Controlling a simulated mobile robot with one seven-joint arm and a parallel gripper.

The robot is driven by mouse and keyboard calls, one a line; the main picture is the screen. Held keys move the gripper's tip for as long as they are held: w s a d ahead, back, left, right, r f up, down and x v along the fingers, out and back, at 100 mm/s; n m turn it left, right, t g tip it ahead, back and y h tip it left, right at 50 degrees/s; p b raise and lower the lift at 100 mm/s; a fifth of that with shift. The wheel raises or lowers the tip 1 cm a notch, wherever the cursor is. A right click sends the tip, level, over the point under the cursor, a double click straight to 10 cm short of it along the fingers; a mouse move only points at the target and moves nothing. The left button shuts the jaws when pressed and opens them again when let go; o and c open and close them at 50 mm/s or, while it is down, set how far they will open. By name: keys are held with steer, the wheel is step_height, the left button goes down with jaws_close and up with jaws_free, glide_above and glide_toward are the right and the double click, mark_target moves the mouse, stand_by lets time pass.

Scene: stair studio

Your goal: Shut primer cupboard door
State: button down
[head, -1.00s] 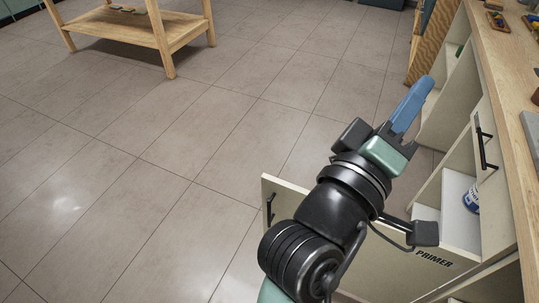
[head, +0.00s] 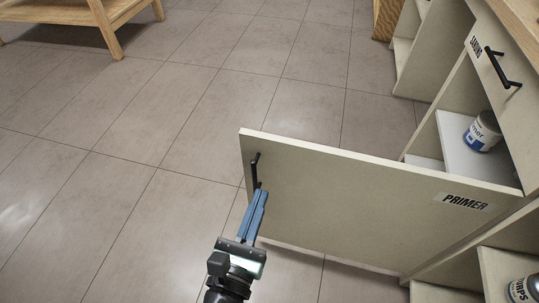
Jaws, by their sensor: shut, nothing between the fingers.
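The primer cupboard door (head: 340,200) is a pale panel with a "PRIMER" label (head: 464,202) near its hinged right end. It stands wide open, jutting left from the cabinet. Its black bar handle (head: 255,171) is near the free left edge. My gripper (head: 262,193) has blue fingers, shut and empty, pointing up at the door face just below the handle. I cannot tell whether the fingertips touch the door. Behind the door, the open primer cupboard (head: 450,128) shows a white shelf with a primer can (head: 482,133) on it.
A drawer front labelled "SANDING" with a black handle (head: 500,68) is above the cupboard. Another can (head: 522,289) sits in a compartment at lower right. A wooden table (head: 108,28) stands at upper left. The tiled floor (head: 130,190) left of the door is clear.

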mark_target(279, 144)
steer(key=b+x, duration=0.1)
steer(key=x, duration=1)
steer(key=shift+w, duration=0.3)
steer(key=shift+w, duration=0.1)
